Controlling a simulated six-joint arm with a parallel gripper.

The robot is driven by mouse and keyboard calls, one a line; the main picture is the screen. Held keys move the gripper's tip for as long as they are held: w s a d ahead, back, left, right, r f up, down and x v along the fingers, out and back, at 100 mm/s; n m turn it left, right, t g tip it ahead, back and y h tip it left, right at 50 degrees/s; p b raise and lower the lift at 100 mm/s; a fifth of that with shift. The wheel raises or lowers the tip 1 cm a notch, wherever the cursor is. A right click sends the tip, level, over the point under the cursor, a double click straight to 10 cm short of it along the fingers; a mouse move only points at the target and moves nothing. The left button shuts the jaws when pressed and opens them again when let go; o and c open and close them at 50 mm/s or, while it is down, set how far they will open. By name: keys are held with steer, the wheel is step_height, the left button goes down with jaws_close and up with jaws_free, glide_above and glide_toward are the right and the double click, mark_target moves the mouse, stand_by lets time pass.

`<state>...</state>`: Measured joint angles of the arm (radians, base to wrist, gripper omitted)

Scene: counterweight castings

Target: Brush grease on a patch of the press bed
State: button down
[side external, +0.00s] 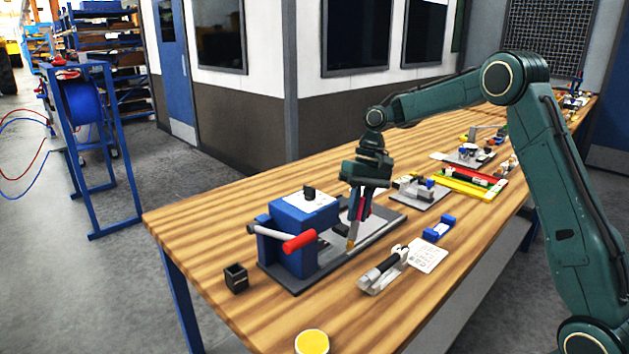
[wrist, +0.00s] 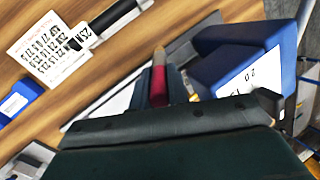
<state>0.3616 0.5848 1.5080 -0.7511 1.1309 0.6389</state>
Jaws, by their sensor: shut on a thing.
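My gripper (side external: 357,210) is shut on a brush (side external: 351,243) with a red handle and a tan tip. The brush points down, its tip at or just above the press bed (side external: 385,222); I cannot tell if it touches. The bed is a grey plate with a dark rim, right of the blue press body (side external: 292,240), which has a red-ended lever (side external: 299,242). In the wrist view the brush (wrist: 159,58) sticks out beyond my gripper, beside the blue press (wrist: 235,55). No grease patch can be made out on the bed.
A round yellow-topped tin (side external: 312,342) stands at the table's front edge. A small dark open box (side external: 236,278) is left of the press. A black-handled tool (side external: 382,270), a printed card (side external: 427,254) and a blue block (side external: 439,229) lie to the right. Red and yellow trays (side external: 470,182) lie further back.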

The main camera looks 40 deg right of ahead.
steer(key=shift+w+d+r, duration=0.2)
steer(key=shift+w+d, duration=0.05)
steer(key=shift+d, duration=0.3)
steer(key=w+d+r+t+h, duration=0.1)
steer(key=d+r, duration=0.3)
steer(key=d, duration=0.5)
steer(key=w+d+r+t+h, duration=0.1)
steer(key=w+d+r+t, duration=0.1)
steer(key=d, duration=0.8)
step_height(320, 180, up, 2)
steer(key=shift+r+m+t, duration=0.2)
steer(key=shift+m+t, duration=0.1)
steer(key=shift+t, duration=0.3)
steer(key=shift+f, duration=0.1)
steer(key=shift+f, duration=2.35)
steer(key=shift+s+r, duration=0.1)
steer(key=shift+r, duration=0.25)
